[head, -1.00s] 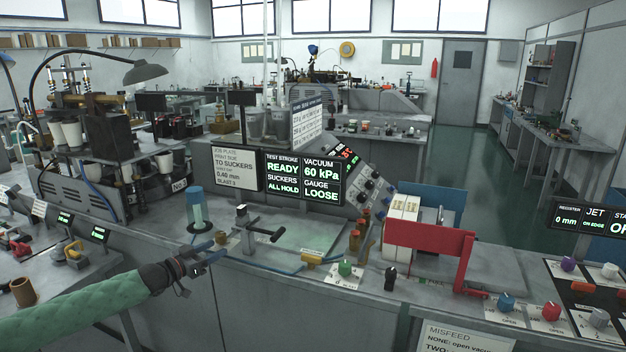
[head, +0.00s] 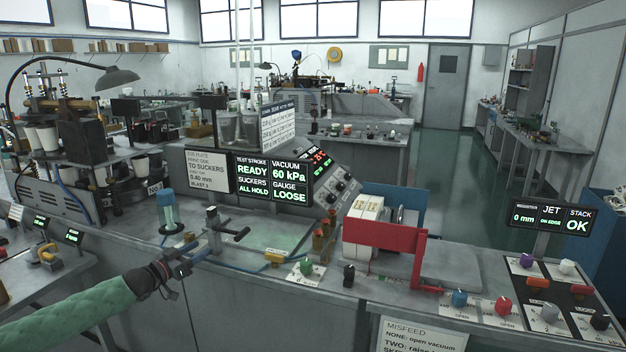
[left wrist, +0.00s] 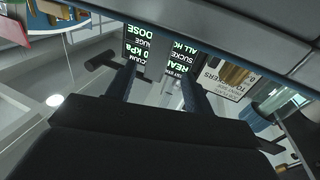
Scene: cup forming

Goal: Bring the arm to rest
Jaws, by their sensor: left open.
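My left arm (head: 75,315), in a green sleeve, comes in from the lower left in the head view. Its gripper (head: 185,262) is in front of the near edge of the grey bench, below the black-handled lever (head: 213,232) and the blue-topped clear cylinder (head: 168,212). My right gripper is in neither view.
The bench top (head: 330,282) carries a green knob (head: 306,267), a black knob (head: 348,275) and a red bracket (head: 385,235).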

